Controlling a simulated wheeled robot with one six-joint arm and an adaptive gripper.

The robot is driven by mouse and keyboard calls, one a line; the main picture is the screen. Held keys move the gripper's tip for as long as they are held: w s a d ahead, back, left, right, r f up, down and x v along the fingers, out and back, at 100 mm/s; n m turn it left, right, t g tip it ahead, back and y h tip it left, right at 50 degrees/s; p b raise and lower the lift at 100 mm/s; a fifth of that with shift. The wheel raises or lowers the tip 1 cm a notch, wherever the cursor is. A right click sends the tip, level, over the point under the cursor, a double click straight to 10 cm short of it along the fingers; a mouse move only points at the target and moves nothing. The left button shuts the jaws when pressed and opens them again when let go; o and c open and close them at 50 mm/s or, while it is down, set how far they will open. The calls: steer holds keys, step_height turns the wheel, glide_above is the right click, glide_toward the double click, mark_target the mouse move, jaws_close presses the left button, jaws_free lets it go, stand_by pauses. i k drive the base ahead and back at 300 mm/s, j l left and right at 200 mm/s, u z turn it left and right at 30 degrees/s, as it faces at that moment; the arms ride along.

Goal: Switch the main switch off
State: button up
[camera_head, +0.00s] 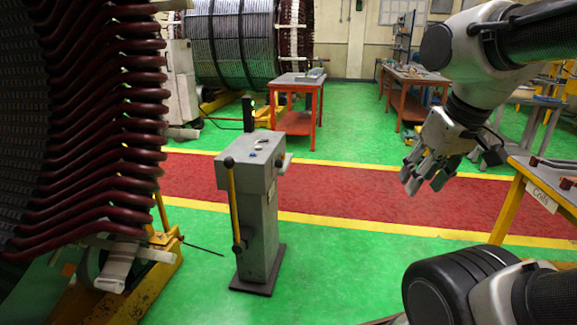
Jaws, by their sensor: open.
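A grey control pedestal (258,215) stands on a dark base plate on the green floor, left of centre.
A large stator with dark red coils (115,120) fills the left side on a yellow stand. A yellow-framed table with a "Coils" label (541,197) is at the right. Red tables (297,100) stand behind. The floor between the pedestal and my gripper is clear.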

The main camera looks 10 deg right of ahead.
mark_target(279, 163)
steer(key=k+l+u, duration=0.15)
steer(key=l, duration=0.65)
steer(key=i+l+u, duration=0.1)
steer(key=i+l, duration=0.25)
steer(key=i+l+u, duration=0.1)
steer(key=i+l, duration=0.25)
steer(key=i, duration=0.25)
